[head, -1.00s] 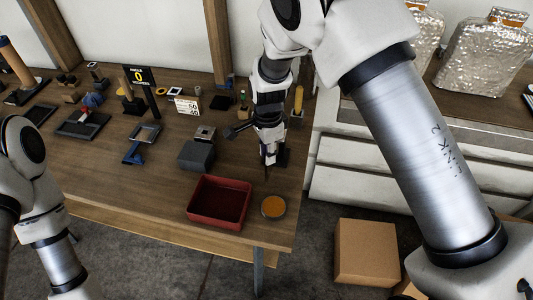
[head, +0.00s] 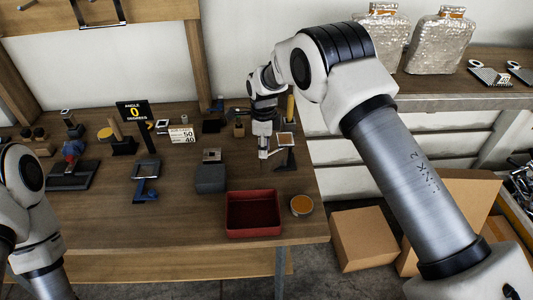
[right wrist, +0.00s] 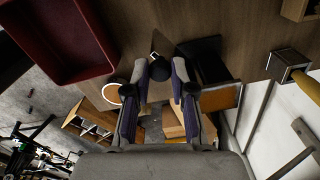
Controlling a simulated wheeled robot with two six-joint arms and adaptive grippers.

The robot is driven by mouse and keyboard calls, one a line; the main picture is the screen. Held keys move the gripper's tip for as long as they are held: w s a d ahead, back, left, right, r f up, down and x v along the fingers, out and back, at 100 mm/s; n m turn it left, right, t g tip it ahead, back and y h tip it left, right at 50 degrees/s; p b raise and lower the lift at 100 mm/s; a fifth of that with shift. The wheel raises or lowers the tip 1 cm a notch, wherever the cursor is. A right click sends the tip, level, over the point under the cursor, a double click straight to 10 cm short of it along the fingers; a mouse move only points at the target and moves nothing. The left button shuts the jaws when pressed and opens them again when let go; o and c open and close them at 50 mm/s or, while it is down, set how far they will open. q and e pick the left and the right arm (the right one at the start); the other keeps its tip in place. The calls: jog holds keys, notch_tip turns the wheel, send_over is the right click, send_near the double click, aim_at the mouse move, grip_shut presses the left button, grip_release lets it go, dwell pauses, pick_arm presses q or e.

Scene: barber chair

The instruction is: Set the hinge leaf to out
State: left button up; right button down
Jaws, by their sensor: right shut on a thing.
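My right gripper (head: 264,156) points down at the right part of the workbench, behind the red tray. In the right wrist view its fingers (right wrist: 164,80) are closed around a small black part (right wrist: 160,68), whose rounded end shows between them. I take this to be part of the hinge leaf, but its shape is mostly hidden. Just right of the gripper stands a black stand (head: 285,160) with a pale square-framed plate (head: 284,141) at its top. How the leaf is set cannot be read clearly. My left gripper is out of view.
The red tray (head: 230,214) and a round orange-topped tin (head: 301,205) lie near the front edge. A dark grey block (head: 210,179) stands to the left. A sign (head: 132,112) reads angle 0 degrees. Cardboard boxes (head: 364,238) stand on the floor at right.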

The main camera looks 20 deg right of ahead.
jog(key=shift+w+a+m+b, duration=0.1)
jog(key=shift+w+m+b, duration=0.1)
jog(key=shift+w+m, duration=0.7)
jog(key=shift+w+a+m+b, duration=0.15)
jog(key=shift+w+m, duration=0.4)
jog(key=shift+m, duration=0.65)
jog(key=c, duration=1)
grip_release()
jog(key=shift+w, duration=0.1)
notch_tip(320, 180, up, 12)
jog(key=shift+f, duration=0.1)
